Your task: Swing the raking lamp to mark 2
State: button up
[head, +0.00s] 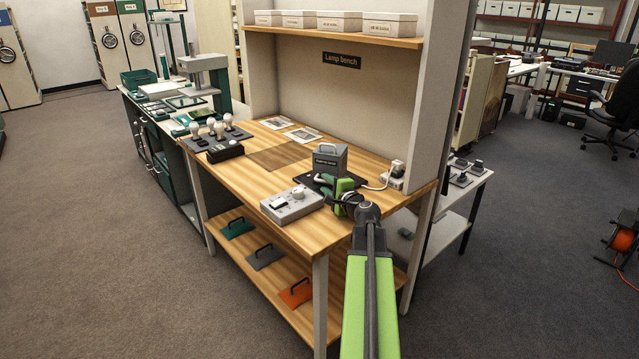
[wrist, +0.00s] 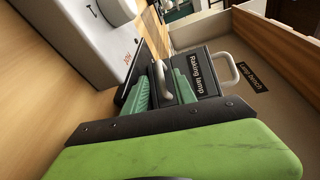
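The raking lamp (head: 328,161) is a dark grey box with a label and a top handle, on a black base on the lamp bench (head: 262,196). In the wrist view the raking lamp (wrist: 205,72) shows its label and a pale handle. My gripper (head: 340,187) is at its near side, low over the bench. In the wrist view my gripper (wrist: 164,82) has its green fingers apart, with a small grey lever (wrist: 162,82) between them. Gaps seem to show beside the lever; contact cannot be made out. I cannot read any numbered mark.
A grey control box (head: 291,204) with a knob stands close left of my gripper. A white socket block (head: 393,176) with a cable is right of the lamp. Several bulbs on a stand (head: 216,131) are at the far left. The brown mat (head: 279,157) is clear.

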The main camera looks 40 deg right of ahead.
jog(key=shift+w+d, duration=0.25)
jog(key=shift+w, duration=0.25)
jog(key=shift+c, duration=0.3)
grip_shut()
jog(key=shift+f, duration=0.1)
dwell(0.7)
